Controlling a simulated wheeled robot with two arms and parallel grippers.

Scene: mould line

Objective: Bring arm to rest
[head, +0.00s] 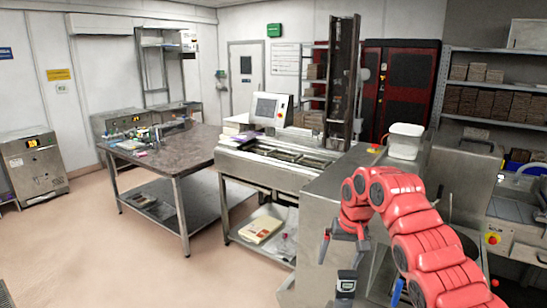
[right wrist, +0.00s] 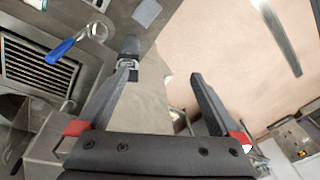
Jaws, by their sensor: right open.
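My right arm (head: 415,225) is red and comes in from the lower right in the head view, bent over the steel machine. My right gripper (head: 344,252) points downward beside the machine's side panel. My left gripper is not in view.
A steel machine (head: 325,195) with a screen and a tall upright stands close by. A white tub (head: 405,140) sits on top. A work table (head: 160,150) with small items stands left. A blue-handled tool (right wrist: 60,50) shows in the wrist view. The floor (head: 130,260) at left is clear.

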